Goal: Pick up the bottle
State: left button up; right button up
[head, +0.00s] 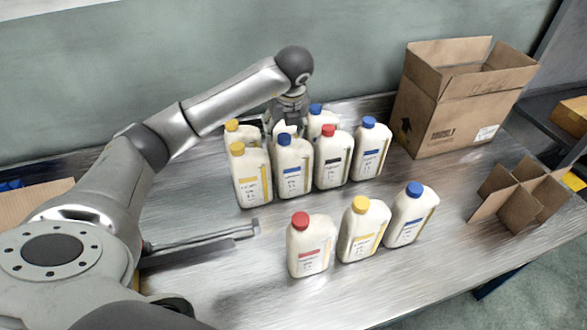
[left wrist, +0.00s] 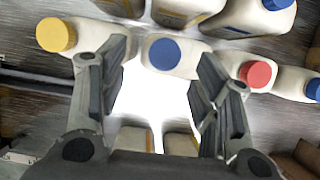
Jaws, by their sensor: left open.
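Several white bottles with coloured caps stand upright on the metal table (head: 215,285). My left gripper (head: 290,112) is at the far side of the back group, behind a blue-capped bottle (head: 291,172); its fingers are largely hidden there. In the left wrist view the gripper (left wrist: 163,62) is open, with one finger on each side of this blue-capped bottle (left wrist: 168,54). Whether the fingers touch it I cannot tell. A yellow-capped bottle (head: 252,180) and a red-capped bottle (head: 332,162) flank it. My right gripper is not in view.
Red-capped (head: 310,252), yellow-capped (head: 361,235) and blue-capped (head: 407,222) bottles form a front row. Another blue-capped bottle (head: 369,155) stands at the right. An open cardboard box (head: 440,115) and a cardboard divider (head: 515,195) are further right. The front-left table holds a dark flat bar (head: 205,247).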

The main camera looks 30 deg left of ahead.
aim_at(285, 136)
pick_arm(q)
jog(key=p+x, duration=0.1)
jog(key=x, duration=0.1)
jog(key=p+x, duration=0.1)
jog(key=x, duration=0.1)
jog(key=shift+w+d+f+p, duration=0.1)
jog(key=shift+w+d+p, duration=0.05)
jog(key=shift+d+p, duration=0.15)
jog(key=shift+a+f, duration=0.1)
jog(key=shift+f, duration=0.2)
jog(key=shift+w+f, duration=0.1)
jog(key=shift+f, duration=0.05)
jog(key=shift+c, duration=0.2)
jog(key=c, duration=1.2)
jog(key=shift+w+a, duration=0.1)
jog(key=shift+w, duration=0.05)
grip_shut()
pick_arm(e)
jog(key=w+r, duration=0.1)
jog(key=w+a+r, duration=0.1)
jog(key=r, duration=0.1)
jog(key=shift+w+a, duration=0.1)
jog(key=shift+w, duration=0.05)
